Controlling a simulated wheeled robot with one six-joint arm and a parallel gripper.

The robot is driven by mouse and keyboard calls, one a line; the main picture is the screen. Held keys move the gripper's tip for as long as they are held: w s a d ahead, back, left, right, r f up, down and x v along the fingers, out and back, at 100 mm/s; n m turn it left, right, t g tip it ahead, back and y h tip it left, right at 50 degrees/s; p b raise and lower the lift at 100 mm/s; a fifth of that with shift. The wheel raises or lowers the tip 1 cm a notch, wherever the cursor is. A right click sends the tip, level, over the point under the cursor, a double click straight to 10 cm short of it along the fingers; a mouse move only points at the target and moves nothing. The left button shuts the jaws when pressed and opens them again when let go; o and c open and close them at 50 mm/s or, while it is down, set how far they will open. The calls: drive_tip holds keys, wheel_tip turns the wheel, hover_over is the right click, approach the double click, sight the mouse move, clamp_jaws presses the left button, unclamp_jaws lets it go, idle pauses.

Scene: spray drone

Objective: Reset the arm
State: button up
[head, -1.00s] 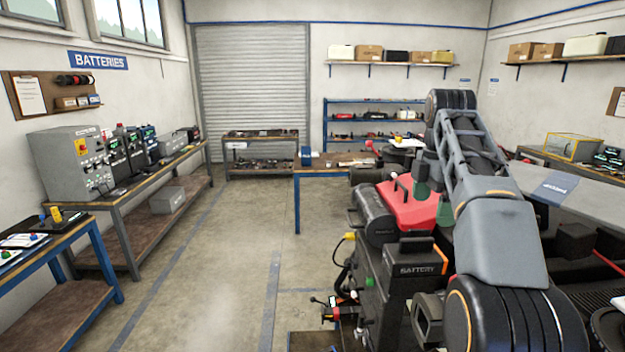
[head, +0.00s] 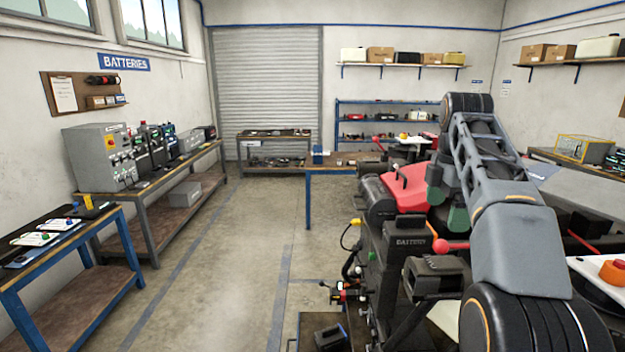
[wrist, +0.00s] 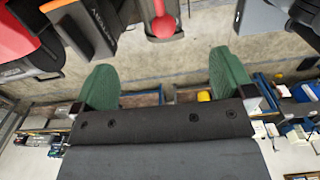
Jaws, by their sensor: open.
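My arm (head: 510,230) is bent up in front of the drone on the right side of the head view. My gripper (head: 447,203) hangs near the drone's red body (head: 408,187), its green fingers partly hidden behind the arm. In the wrist view the two green fingers of my gripper (wrist: 165,84) stand wide apart with nothing between them. The black battery (head: 410,242) with its printed label sits in the drone below the gripper. A lever with a red ball knob (head: 441,246) is beside it and also shows in the wrist view (wrist: 163,27).
A battery bench (head: 150,210) with chargers runs along the left wall. A blue-legged table (head: 75,240) stands in the left foreground. A wooden table (head: 335,169) is behind the drone. The floor (head: 215,260) on the left is clear.

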drive_tip(key=s+a+f+m+t, duration=0.4)
drive_tip(key=s+a+f+m, duration=0.3)
drive_tip(key=s+f+m, duration=0.35)
drive_tip(key=s+a+f+m+b, duration=0.1)
drive_tip(key=s+f+m+b, duration=0.1)
drive_tip(key=f, duration=0.6)
drive_tip(key=s+a+f+m+b, duration=0.1)
drive_tip(key=s+f+m, duration=0.3)
drive_tip(key=f, duration=0.4)
drive_tip(key=shift+s+a+m+t+b, duration=0.2)
drive_tip(key=shift+s+m+t+b, duration=0.2)
drive_tip(key=shift+m+b, duration=0.3)
drive_tip(key=shift+f, duration=0.1)
drive_tip(key=shift+c, duration=0.5)
